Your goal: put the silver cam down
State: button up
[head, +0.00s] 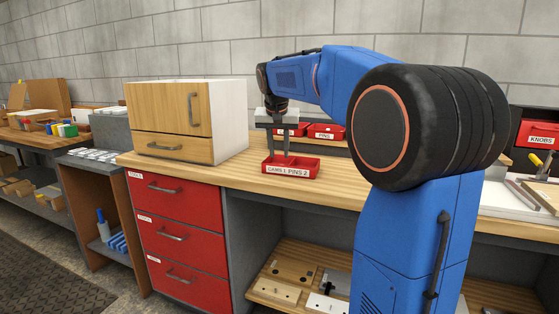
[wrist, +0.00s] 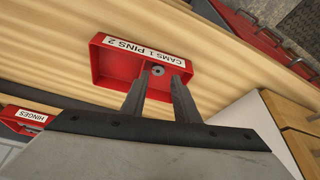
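A small silver cam (wrist: 157,70) shows in the wrist view, inside a shallow red tray (wrist: 110,68) labelled CAMS 1 PINS 2. The tray (head: 306,173) stands on the wooden bench top in the head view, where I cannot make out the cam. My gripper (wrist: 158,84) points down over the tray, with its two fingers apart on either side of the cam. A gap shows between the cam and each fingertip. In the head view, my gripper (head: 279,152) reaches down at the tray's left part. The exact height of the fingertips over the tray floor is unclear.
A wooden-fronted cabinet (head: 172,115) stands on the bench left of the tray. Red bins, one labelled PINS (head: 327,132), stand behind it. A red KNOBS bin (head: 538,135) is at the far right. Bare bench top (head: 235,171) lies left of the tray.

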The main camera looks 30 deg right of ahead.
jog(key=v, duration=0.6)
jog(key=s+a+f+n, duration=0.1)
jog(key=s+a+f, duration=0.2)
jog(key=s, duration=0.3)
jog(key=s+a+f+n+y, duration=0.1)
jog(key=s+a+f+n, duration=0.1)
jog(key=s+a+f, duration=0.3)
jog(key=s+a+f+n, duration=0.1)
jog(key=s+f, duration=0.1)
jog(key=s, duration=0.5)
jog(key=s+a+f+n+y, duration=0.1)
jog(key=s+a+f, duration=0.2)
jog(key=s+f, duration=0.5)
jog(key=s+a+f+n+t, duration=0.1)
jog(key=s+a+f+n, duration=0.1)
jog(key=s+f, duration=0.7)
jog(key=shift+a+y, duration=0.4)
jog(key=shift+a, duration=0.05)
